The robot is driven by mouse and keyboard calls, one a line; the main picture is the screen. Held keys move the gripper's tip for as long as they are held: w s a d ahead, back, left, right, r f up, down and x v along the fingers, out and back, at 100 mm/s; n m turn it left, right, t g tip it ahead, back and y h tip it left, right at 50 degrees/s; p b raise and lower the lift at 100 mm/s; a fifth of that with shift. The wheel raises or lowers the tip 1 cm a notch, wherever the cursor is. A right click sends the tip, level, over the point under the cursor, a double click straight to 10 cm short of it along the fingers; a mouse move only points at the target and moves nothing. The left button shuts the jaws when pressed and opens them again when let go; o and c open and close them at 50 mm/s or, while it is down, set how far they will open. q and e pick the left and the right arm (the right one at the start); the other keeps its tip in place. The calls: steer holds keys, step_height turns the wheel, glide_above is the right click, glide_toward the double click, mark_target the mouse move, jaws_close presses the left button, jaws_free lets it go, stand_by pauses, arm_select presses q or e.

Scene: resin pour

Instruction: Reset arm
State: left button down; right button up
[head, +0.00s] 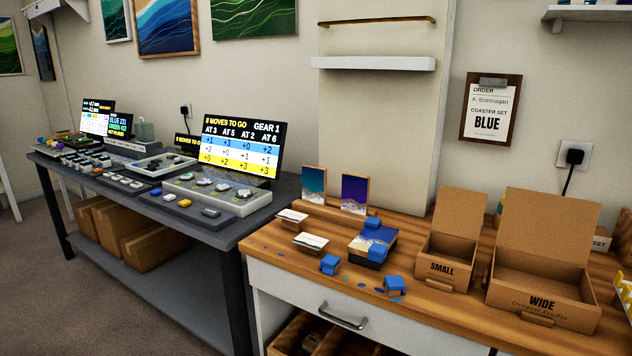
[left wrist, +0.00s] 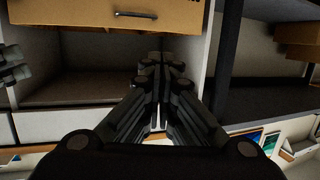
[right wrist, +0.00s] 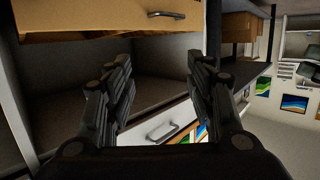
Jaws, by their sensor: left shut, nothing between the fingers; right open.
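My left gripper (left wrist: 158,85) shows in the left wrist view with its dark fingers together and nothing between them. My right gripper (right wrist: 155,75) shows in the right wrist view with its fingers spread apart and empty. Neither gripper nor arm shows in the head view. Both wrist views look onto cabinet fronts and shelves, and neither gripper is seen touching anything. In the right wrist view a drawer front with a dark handle (right wrist: 166,15) is beyond the fingers. A similar handle (left wrist: 135,14) shows in the left wrist view.
In the head view a wooden counter (head: 415,297) holds an open SMALL box (head: 447,270), an open WIDE box (head: 543,293), blue pieces (head: 330,264) and coasters. A dark table (head: 225,235) at left bears screens (head: 240,148) and trays. An order clipboard (head: 490,108) hangs on the wall.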

arm_select(q)
steer(key=s+a+f+g+y+p, duration=0.1)
steer(key=s+a+f+g+p, duration=0.2)
steer(key=s, duration=0.9)
steer(key=s+a+f+g+y+p, duration=0.1)
steer(key=s+a+f+g+p, duration=0.3)
steer(key=s, duration=0.8)
steer(key=s+a+f+g+y+p, duration=0.2)
steer(key=s+a+f+g+p, duration=0.2)
steer(key=s, duration=0.8)
step_height(320, 180, down, 4)
steer(key=g+p, duration=0.2)
steer(key=shift+s+n+g+p, duration=0.3)
steer(key=shift+s+p, duration=0.1)
arm_select(e)
steer(key=s+d+f+g+h, duration=0.1)
steer(key=s+d+f+g, duration=0.2)
steer(key=s, duration=0.9)
steer(key=s+d+f+g+h, duration=0.1)
steer(key=s+d+f+g, duration=0.3)
steer(key=s, duration=0.8)
steer(key=s+d+f+g+h, duration=0.2)
steer(key=s+d+f+g, duration=0.2)
steer(key=s, duration=0.8)
step_height(320, 180, down, 4)
steer(key=g, duration=0.2)
steer(key=shift+s+m+g, duration=0.3)
steer(key=shift+s, duration=0.1)
